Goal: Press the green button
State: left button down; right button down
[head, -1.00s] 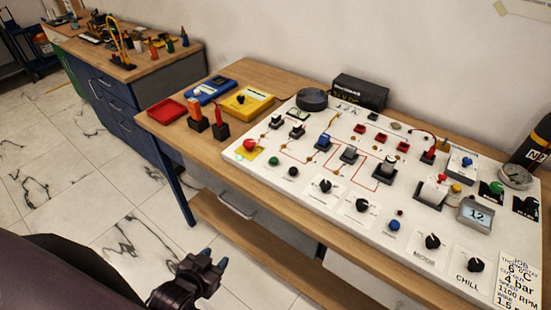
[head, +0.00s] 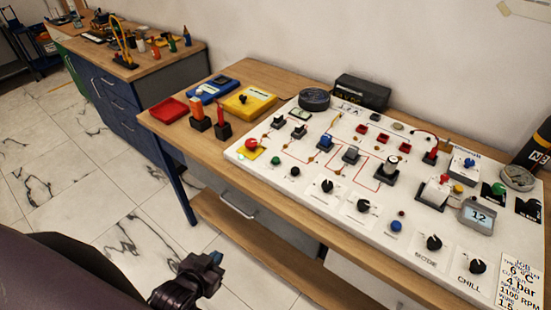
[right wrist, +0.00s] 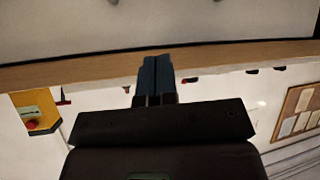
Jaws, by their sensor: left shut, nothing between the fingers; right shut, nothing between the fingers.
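The green button (head: 275,160) is a small round cap at the left front of the white panel (head: 300,176), beside a black button (head: 295,171). A red mushroom button on a yellow plate (head: 251,145) sits just behind it. My left gripper (head: 216,259) is shut and empty, low in front of the table and well apart from the panel. My right gripper (right wrist: 156,72) shows in the right wrist view, with its blue fingers together and nothing between them. My right gripper is not in the head view. The green button cannot be made out in the right wrist view.
The panel also carries several black knobs, a blue button (head: 395,226), a green-topped part (head: 497,189) and a display (head: 478,215). A red tray (head: 168,109) and yellow box (head: 248,99) lie left of it. The floor in front is clear.

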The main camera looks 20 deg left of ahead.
aim_at(276, 160)
jog(key=j, duration=0.65)
jog(key=i+j, duration=0.15)
jog(key=j, duration=1.15)
jog(key=j+z, duration=0.1)
jog(key=z, duration=1.45)
jog(key=i+j, duration=0.05)
